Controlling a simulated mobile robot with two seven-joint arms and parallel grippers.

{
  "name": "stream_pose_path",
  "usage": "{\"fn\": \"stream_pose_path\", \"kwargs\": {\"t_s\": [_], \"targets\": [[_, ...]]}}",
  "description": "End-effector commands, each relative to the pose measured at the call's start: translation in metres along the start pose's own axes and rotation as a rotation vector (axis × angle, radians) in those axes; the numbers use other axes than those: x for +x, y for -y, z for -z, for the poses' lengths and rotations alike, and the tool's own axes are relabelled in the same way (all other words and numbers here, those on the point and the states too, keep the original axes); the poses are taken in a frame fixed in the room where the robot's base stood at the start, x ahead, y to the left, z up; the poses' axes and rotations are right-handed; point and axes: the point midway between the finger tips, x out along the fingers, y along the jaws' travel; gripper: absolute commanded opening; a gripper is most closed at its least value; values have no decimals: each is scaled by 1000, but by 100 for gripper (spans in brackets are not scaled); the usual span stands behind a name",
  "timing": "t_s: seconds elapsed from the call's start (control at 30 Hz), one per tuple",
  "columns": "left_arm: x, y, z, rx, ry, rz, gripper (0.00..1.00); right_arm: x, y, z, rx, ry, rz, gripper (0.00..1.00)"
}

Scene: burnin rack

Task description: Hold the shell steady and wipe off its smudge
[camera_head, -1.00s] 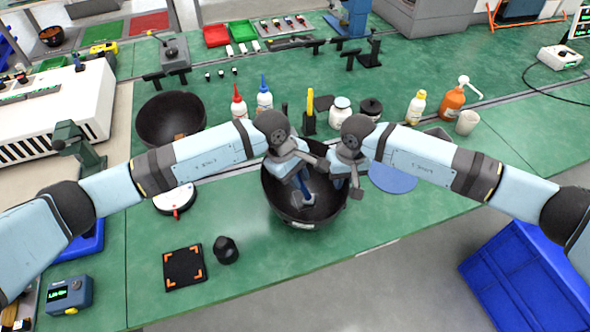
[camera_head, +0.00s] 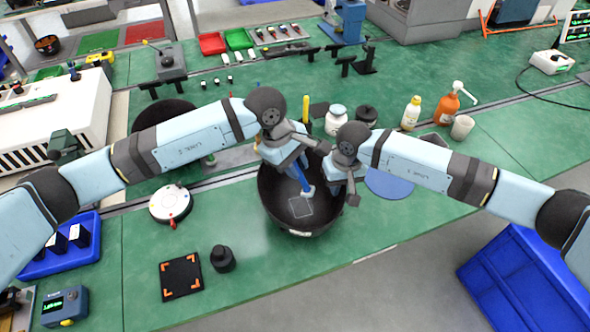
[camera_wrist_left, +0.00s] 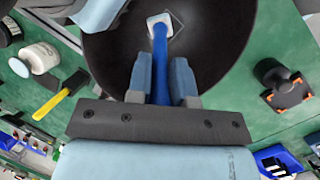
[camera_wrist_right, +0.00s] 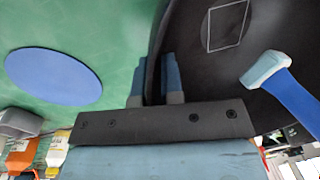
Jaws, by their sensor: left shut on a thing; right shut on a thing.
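The shell (camera_head: 283,213) is a deep black bowl on the green bench, in the middle of the head view. A thin pale square outline (camera_wrist_right: 228,27) is on its inner wall, and I see no clear smudge within it. My left gripper (camera_wrist_left: 160,80) is shut on the blue handle of a wiper (camera_wrist_left: 160,48). The wiper's white head (camera_head: 307,191) is inside the shell, beside the outline's edge; I cannot tell whether it touches the wall. My right gripper (camera_wrist_right: 156,80) is shut on the shell's rim, at its right side in the head view.
A blue disc (camera_head: 389,182) lies right of the shell. A white round device (camera_head: 170,204), a black mat with orange corners (camera_head: 181,276) and a black knob (camera_head: 223,258) lie to the left. Bottles (camera_head: 447,105) and jars stand behind. My left arm partly hides another black bowl (camera_head: 152,112).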

Motion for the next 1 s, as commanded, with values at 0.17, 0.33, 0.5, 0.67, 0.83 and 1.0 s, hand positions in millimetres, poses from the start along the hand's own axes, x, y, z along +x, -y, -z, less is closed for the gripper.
{"fn": "stream_pose_path", "kwargs": {"t_s": [0.17, 0.33, 0.5, 0.67, 0.83, 1.0], "targets": [[0, 0, 0, 0, 0, 0, 0, 2, -1, -1, 1, 2, -3, 0], [0, 0, 0, 0, 0, 0, 0, 2, -1, -1, 1, 2, -3, 0], [0, 0, 0, 0, 0, 0, 0, 2, -1, -1, 1, 2, -3, 19], [0, 0, 0, 0, 0, 0, 0, 1, -1, 0, 0, 1, -2, 37], [0, 0, 0, 0, 0, 0, 0, 0, 0, 0, 0, 1, -1, 37], [0, 0, 0, 0, 0, 0, 0, -12, 0, 0, 0, -1, -1, 37]]}}
